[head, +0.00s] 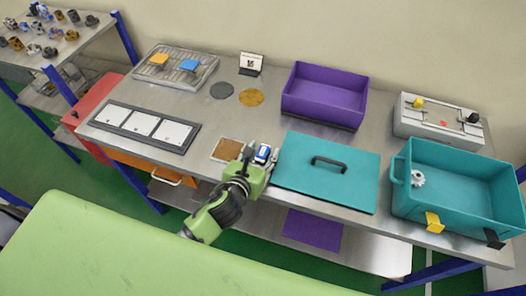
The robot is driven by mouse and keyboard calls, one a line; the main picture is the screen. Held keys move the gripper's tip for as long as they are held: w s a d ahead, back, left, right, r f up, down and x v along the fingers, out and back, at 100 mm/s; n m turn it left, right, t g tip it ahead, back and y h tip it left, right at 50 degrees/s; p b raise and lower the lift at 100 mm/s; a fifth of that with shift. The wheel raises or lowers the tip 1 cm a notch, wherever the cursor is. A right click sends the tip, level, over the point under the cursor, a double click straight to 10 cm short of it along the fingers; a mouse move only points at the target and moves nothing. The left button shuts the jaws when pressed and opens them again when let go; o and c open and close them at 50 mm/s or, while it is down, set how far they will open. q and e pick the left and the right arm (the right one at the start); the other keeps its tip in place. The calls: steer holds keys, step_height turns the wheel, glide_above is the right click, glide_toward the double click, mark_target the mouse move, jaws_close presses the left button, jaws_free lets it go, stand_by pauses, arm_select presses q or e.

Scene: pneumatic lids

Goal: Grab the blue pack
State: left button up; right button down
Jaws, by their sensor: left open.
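A small blue-and-white block (263,152), which looks like the blue pack, shows at the front edge of the metal bench. My left gripper (261,157) is open with its fingers around the block; I cannot tell whether they touch it. The gripper partly hides the lower part of the block. A flat blue piece (190,65) lies beside an orange piece (158,59) on a grey tray (207,72) at the back left. My right gripper is not in view.
A teal lid (300,175) with a black handle lies just right of my left gripper. A teal bin (460,194) and a purple bin (325,88) stand farther right. A white three-panel plate (140,124) lies left.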

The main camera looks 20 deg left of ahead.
arm_select(q)
steer(key=shift+w+f, duration=0.2)
steer(key=shift+w, duration=0.2)
steer(key=c, duration=1)
